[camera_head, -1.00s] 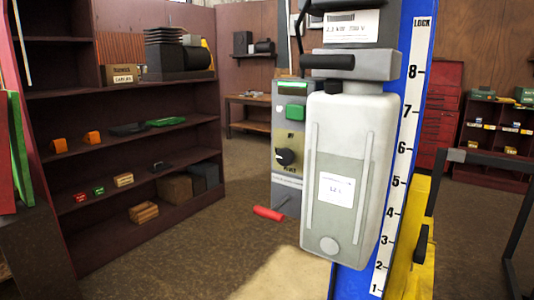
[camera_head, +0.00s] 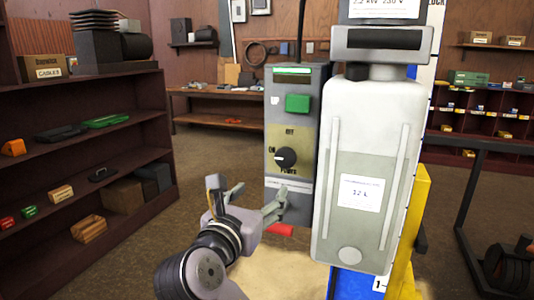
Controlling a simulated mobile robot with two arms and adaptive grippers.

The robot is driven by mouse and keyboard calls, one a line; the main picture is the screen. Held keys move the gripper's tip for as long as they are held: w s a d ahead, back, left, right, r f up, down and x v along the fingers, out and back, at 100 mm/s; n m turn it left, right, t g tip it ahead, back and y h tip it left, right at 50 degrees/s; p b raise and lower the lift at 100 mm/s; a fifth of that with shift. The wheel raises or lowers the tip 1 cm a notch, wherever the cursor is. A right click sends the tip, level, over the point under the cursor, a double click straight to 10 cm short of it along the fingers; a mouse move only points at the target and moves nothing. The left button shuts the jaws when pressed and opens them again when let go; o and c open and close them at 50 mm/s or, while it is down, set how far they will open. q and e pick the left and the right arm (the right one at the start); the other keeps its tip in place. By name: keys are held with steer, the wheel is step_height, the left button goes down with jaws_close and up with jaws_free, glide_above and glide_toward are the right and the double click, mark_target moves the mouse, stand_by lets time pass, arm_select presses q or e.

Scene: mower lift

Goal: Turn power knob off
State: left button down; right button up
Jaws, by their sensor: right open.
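The black round power knob (camera_head: 286,158) sits on a beige label plate on the grey control box (camera_head: 269,128). The plate reads OFF above the knob, ON at its upper left and POWER below. A small pale mark on the knob appears to face the ON side. My right gripper (camera_head: 246,198) is below and left of the knob, open and empty, with its fingers spread apart. It appears not to touch the knob. My left gripper is not in view.
A green button (camera_head: 297,103) is above the knob, and a red handle (camera_head: 281,230) is below the box. A large grey tank (camera_head: 370,130) stands close on the right. Shelves (camera_head: 90,155) stand at left; open floor lies between.

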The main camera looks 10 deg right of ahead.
mark_target(285, 156)
steer(key=r+x, duration=0.1)
steer(key=x, duration=0.4)
steer(key=r+p+x, duration=0.1)
steer(key=x, duration=0.5)
steer(key=r+x, duration=0.1)
steer(key=x, duration=0.4)
steer(key=shift+d+p, duration=0.35)
steer(key=shift+d, duration=0.05)
steer(key=c, duration=1.1)
